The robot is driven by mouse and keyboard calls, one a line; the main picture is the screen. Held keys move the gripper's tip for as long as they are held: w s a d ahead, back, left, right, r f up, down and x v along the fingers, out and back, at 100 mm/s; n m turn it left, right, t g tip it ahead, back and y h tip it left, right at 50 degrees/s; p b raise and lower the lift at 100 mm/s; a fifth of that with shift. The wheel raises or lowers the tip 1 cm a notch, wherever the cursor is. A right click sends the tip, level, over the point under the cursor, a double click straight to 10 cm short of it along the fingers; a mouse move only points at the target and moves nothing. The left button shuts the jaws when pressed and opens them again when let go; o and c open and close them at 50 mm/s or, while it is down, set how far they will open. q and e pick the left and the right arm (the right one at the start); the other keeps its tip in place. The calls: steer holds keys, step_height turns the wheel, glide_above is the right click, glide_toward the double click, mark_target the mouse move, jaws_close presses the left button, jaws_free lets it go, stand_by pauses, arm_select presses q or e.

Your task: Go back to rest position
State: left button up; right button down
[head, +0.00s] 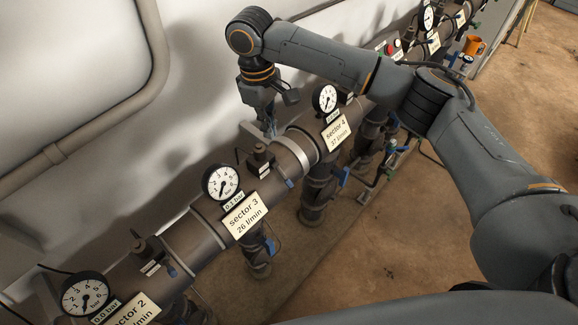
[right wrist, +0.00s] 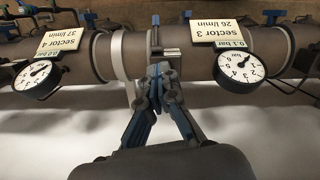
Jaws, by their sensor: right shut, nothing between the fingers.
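My right arm reaches in from the right and bends down over the manifold pipe (head: 190,243). My right gripper (head: 270,130) points down, shut and empty, behind the pipe near the wall, between the sector 3 sign (head: 246,216) and the sector 4 sign (head: 337,131). In the right wrist view, the shut gripper (right wrist: 158,72) points at the pipe (right wrist: 195,68), with its tips in front of a small dark fitting beside the sector 3 sign (right wrist: 222,36). I cannot tell whether the tips touch it. My left gripper is not in view.
Gauges stand along the pipe at sector 2 (head: 85,294), sector 3 (head: 221,182) and sector 4 (head: 325,98). A small dark fitting (head: 261,158) rises from the pipe near my gripper. The white wall (head: 205,90) is close behind. Brown floor (head: 385,245) in front is open.

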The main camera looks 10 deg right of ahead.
steer(key=s+a+f+t+y, duration=0.1)
steer(key=s+a+f+y, duration=0.55)
steer(key=s+f, duration=0.7)
steer(key=s+d+f+m+t+h, duration=0.3)
steer(key=s+d+m+h, duration=0.4)
steer(key=s+d, duration=1)
step_height(320, 180, down, 27)
steer(key=d+g+y+b, duration=0.1)
steer(key=d+y+b, duration=0.1)
steer(key=s+d+f+g+b, duration=0.1)
steer(key=s+d+f, duration=0.2)
steer(key=s+f, duration=1.3)
step_height(320, 180, down, 3)
steer(key=shift+r+h+b, duration=0.15)
steer(key=shift+h+b, duration=0.2)
